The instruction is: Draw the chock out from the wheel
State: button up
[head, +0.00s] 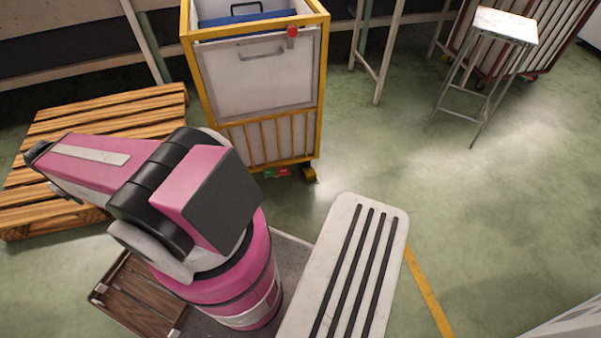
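A yellow-framed cart (322,80) with a pale front panel stands at the top middle. A dark caster wheel (309,174) shows under its near right corner. A small piece, part red and part green (277,172), sits low at the cart's bottom edge, left of that wheel. I cannot tell whether this piece is the chock, and no other chock shows clearly. My pink and black arm crosses the lower left. My gripper is not in view.
A wooden pallet (110,103) lies at the left. A brown wooden crate (140,300) is at the bottom left. A stool (503,25) stands at the upper right. Green floor (480,190) right of the cart is mostly clear, with a yellow line (428,290) across it.

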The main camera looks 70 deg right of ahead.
aim_at(310, 174)
jog(key=z, duration=3)
jog(key=k+j+z, duration=0.1)
jog(key=j, duration=0.4)
jog(key=k+j+z, duration=0.1)
jog(key=j, duration=0.4)
